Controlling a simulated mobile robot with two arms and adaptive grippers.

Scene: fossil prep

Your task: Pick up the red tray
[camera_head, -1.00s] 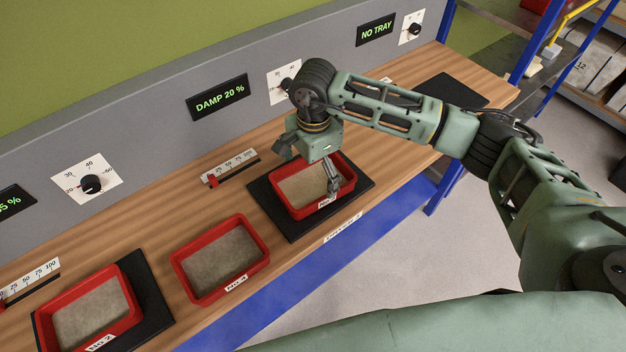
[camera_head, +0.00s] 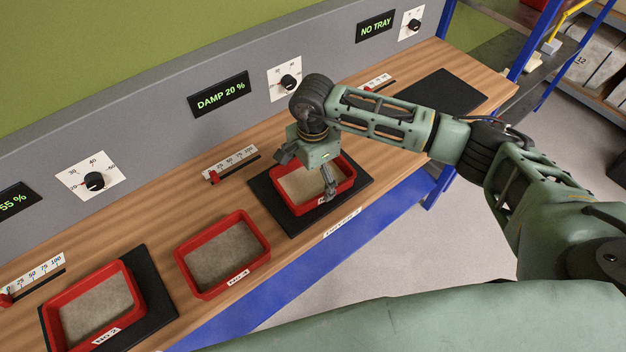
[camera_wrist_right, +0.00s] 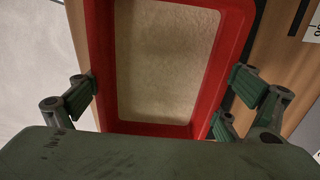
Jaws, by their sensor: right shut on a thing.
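A red tray (camera_head: 346,184) with a pale sandy slab in it sits over a black pad (camera_head: 283,219) on the bench. My right gripper (camera_head: 307,172) is above this tray, with its fingers at opposite sides, shut on it. In the right wrist view the fingers press against the two long walls of the red tray (camera_wrist_right: 226,62). Whether the tray touches the pad is unclear. Another red tray (camera_head: 181,265) marked NO 4 stands on bare wood to the left. A third red tray (camera_head: 50,325) marked NO 2 sits on a pad at far left. My left gripper is not visible.
A grey back panel carries dials (camera_head: 288,82) and displays; the one behind the held tray reads DAMP 20 % (camera_head: 220,94). A slider (camera_head: 231,166) lies close behind that tray. An empty black pad (camera_head: 443,92) lies at the right end under a NO TRAY display (camera_head: 376,27).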

